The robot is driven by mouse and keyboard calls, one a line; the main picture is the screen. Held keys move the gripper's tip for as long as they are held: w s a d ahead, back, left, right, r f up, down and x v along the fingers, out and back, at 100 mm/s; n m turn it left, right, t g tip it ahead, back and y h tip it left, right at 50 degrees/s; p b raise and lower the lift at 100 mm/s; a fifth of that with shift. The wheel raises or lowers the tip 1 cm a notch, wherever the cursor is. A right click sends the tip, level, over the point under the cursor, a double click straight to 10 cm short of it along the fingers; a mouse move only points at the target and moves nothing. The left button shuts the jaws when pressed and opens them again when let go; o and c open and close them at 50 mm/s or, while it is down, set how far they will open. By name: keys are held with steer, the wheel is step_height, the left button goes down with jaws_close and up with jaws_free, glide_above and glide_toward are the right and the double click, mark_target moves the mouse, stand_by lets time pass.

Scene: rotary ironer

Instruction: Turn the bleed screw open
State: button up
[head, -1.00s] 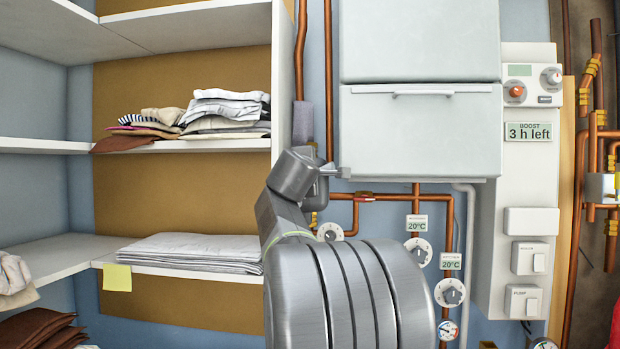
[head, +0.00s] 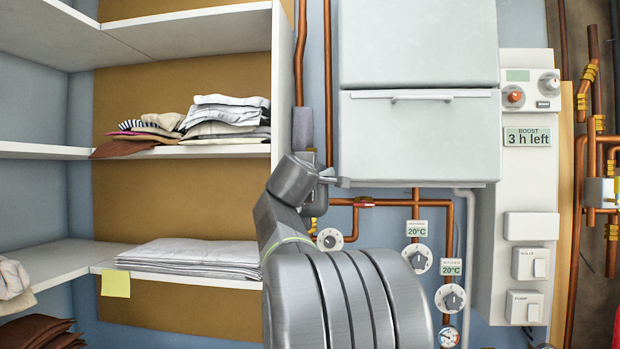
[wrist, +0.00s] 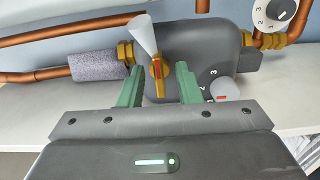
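The wrist view shows a brass screw (wrist: 158,78) with a red mark on its face, on a dark grey housing (wrist: 209,42). I take it to be the bleed screw. My gripper (wrist: 162,88) is open, its two green fingers on either side of the screw with visible gaps. Whether the fingertips reach the screw's depth is unclear. A pale cone (wrist: 143,35) rises just above the screw. In the head view my arm hides the screw, and I cannot make out the fingers.
A grey knob (wrist: 224,90) with a red mark sits right of the fingers. A pipe with grey foam sleeve (wrist: 98,67) joins on the left. In the head view, dials (head: 417,258), copper pipes (head: 447,230), a white cabinet (head: 420,140) and linen shelves (head: 190,258) surround my arm.

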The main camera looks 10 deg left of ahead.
steer(key=s+b, duration=0.3)
steer(key=s, duration=1.1)
steer(key=shift+w, duration=0.15)
steer(key=w+p, duration=0.3)
steer(key=w, duration=1)
steer(key=shift+w, duration=0.35)
